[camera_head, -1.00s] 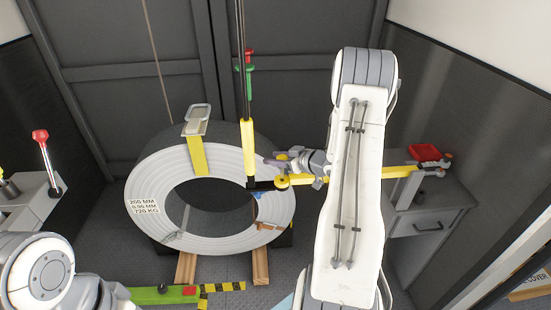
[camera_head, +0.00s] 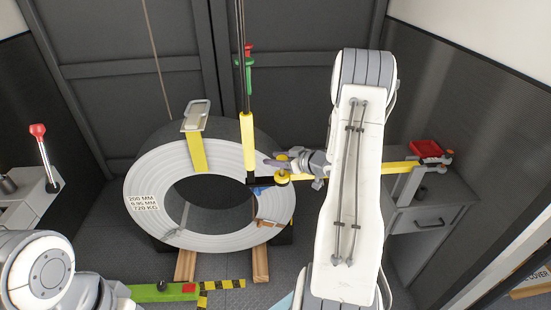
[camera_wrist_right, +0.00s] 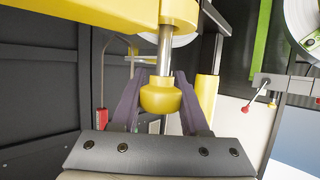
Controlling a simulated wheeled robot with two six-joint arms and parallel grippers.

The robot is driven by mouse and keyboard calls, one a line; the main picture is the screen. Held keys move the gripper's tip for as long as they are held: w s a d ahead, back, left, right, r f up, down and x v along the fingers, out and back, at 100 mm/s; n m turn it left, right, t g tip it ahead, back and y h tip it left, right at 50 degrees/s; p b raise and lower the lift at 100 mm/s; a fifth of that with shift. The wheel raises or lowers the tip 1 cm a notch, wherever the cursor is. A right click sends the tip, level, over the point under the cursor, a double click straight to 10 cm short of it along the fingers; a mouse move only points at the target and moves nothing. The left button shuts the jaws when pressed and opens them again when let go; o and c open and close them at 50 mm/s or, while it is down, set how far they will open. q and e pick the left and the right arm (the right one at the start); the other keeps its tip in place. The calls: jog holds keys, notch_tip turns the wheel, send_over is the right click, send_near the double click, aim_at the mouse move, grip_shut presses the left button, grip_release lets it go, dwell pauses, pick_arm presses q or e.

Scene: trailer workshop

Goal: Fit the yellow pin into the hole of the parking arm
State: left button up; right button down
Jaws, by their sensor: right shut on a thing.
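The yellow pin (camera_wrist_right: 160,96) has a rounded knob and a bright metal shaft. In the right wrist view, which seems upside down, the knob sits between the two dark fingers of my right gripper (camera_wrist_right: 158,100). The shaft runs from the knob to a yellow collar on the parking arm (camera_wrist_right: 100,15). I cannot tell how deep it sits in the hole. In the head view the yellow parking arm (camera_head: 397,168) reaches from the right-hand bench toward the coil, and my right gripper (camera_head: 283,162) is at its left end, shut on the pin's knob. My left gripper is not visible.
A large pale coil (camera_head: 150,180) stands on wooden blocks just left of the right gripper. A vertical pole with a yellow sleeve (camera_head: 249,145) stands close beside it. A red-knobbed lever (camera_head: 38,130) is at left; a red tray (camera_head: 425,147) is on the right bench.

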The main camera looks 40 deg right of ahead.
jog(key=shift+f+b, duration=1.4)
jog(key=shift+f, duration=0.65)
jog(key=shift+c, duration=1.6)
grip_release()
jog(key=b+v, duration=0.2)
jog(key=v, duration=0.8)
jog(key=shift+s+r, duration=0.15)
jog(key=shift+s, duration=0.1)
